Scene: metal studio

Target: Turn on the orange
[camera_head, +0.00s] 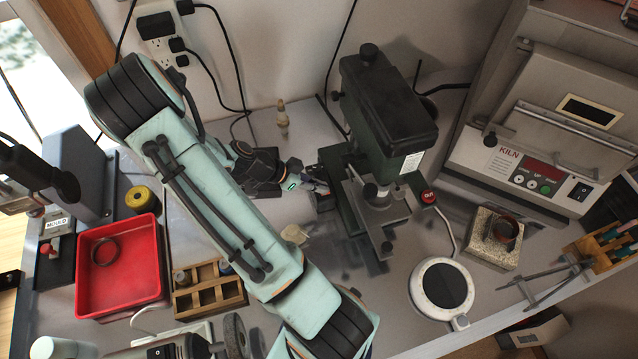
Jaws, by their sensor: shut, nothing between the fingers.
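My gripper (322,187) is shut and empty. It points right, with its tips close to the left side of a dark green bench machine (390,110). I cannot tell whether the tips touch it. A red button (428,196) on a dark base sits at the machine's right.
A kiln (520,150) stands at the right, with a round white-rimmed plate (441,288) in front. A red tray (120,265) and a wooden compartment holder (208,291) are at the left.

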